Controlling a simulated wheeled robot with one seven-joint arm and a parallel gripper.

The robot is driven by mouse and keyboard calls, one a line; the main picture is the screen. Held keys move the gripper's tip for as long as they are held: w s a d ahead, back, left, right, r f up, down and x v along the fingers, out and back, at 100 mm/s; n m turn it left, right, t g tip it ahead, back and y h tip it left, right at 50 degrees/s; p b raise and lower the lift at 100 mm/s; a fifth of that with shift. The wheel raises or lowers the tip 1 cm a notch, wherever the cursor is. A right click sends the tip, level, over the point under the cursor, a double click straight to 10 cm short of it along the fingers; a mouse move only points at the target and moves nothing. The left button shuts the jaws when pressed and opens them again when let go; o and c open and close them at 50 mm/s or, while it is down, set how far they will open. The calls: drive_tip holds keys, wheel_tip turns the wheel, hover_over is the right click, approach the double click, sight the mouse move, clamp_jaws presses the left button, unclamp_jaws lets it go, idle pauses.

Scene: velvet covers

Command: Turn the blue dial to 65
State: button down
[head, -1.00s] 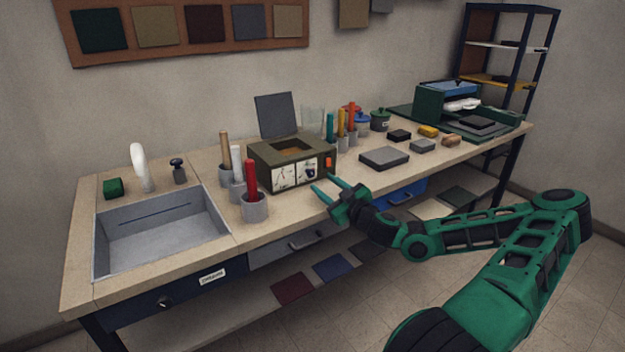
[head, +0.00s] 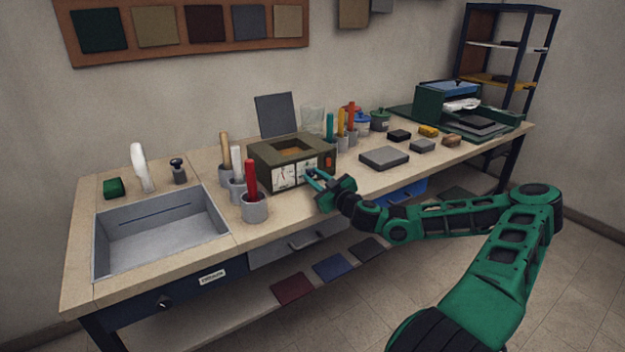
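An olive box-shaped device (head: 264,174) stands on the bench with two white dial faces on its front, a left one (head: 284,176) and a right one (head: 304,171). No blue colour can be made out on either dial, and their numbers and pointers are too small to read. My gripper (head: 309,178) is right at the right dial face, with its fingers pointing toward it and partly covering it. I cannot tell whether the fingers touch a knob or how far apart they are.
An orange-red part (head: 330,162) is at the device's right front. Holders with a red-handled tool (head: 251,178) and other tools stand to its left, with more tools behind on the right. A grey slab (head: 384,157) lies to the right. A sink (head: 160,238) is at the left.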

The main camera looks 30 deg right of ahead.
drive_tip(key=c, duration=2.5)
unclamp_jaws()
drive_tip(key=shift+c, duration=0.2)
drive_tip(key=m, duration=0.4)
drive_tip(key=shift+m, duration=2.5)
drive_tip(key=o, duration=1.1)
drive_tip(key=shift+c, duration=0.2)
drive_tip(key=s, duration=1)
drive_tip(key=shift+s+d, duration=0.15)
drive_tip(key=shift+s, duration=0.2)
